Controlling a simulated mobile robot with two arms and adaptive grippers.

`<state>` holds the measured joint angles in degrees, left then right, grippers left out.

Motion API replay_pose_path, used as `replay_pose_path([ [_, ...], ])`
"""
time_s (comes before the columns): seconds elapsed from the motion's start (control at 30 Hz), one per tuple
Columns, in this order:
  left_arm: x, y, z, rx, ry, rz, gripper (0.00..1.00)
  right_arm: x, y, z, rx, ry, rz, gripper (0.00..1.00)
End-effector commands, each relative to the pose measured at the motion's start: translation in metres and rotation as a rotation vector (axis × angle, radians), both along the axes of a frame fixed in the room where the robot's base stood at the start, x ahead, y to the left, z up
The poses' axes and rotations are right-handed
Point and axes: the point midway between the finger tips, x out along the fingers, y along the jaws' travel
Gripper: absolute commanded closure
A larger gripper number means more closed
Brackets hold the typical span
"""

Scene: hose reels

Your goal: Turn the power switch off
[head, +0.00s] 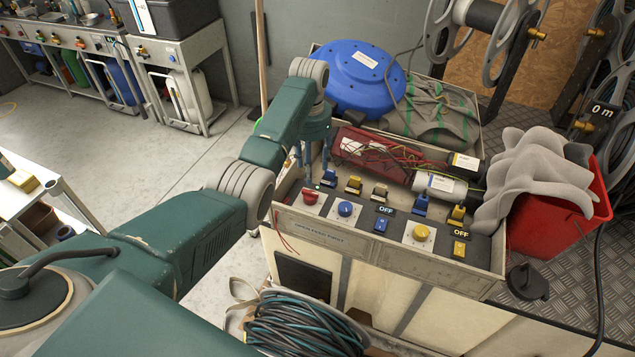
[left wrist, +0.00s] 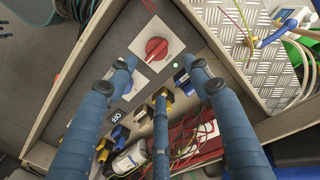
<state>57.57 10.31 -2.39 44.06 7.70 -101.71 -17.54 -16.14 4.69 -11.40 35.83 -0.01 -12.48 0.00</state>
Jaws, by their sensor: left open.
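The red rotary switch (head: 310,196) sits on a white plate at the left end of the control panel. In the left wrist view the red switch (left wrist: 157,48) shows close up, just beyond my fingertips. My left gripper (head: 316,160) is above and behind that end of the panel, partly hidden by my arm. In the left wrist view its blue fingers (left wrist: 160,72) are spread, with nothing between them, apart from the switch. A blue knob (head: 345,209) and a yellow knob (head: 421,233) sit farther right. Two OFF labels (head: 385,210) stand near them. My right gripper is not in view.
Behind the knobs lie blue and yellow connectors (head: 353,184), loose wires and a white cylinder (head: 440,186). Coiled cable (head: 300,325) lies below.

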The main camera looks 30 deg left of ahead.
Motion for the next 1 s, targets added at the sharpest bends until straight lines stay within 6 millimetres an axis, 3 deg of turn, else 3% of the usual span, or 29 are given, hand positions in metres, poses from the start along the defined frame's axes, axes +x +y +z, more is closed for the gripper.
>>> replay_pose_path([
  [0.4,-0.002,0.0,-0.072,-0.001,0.005,0.0,0.5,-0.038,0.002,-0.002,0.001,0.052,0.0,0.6],
  [0.53,-0.002,0.0,-0.092,0.0,0.005,0.0,0.5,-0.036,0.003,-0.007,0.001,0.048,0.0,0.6],
  [0.8,-0.001,0.0,-0.105,0.0,0.001,0.0,0.5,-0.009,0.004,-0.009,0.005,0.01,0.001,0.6],
  [1.0,-0.001,0.0,-0.105,0.0,0.001,0.0,0.5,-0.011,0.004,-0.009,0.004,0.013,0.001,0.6],
])
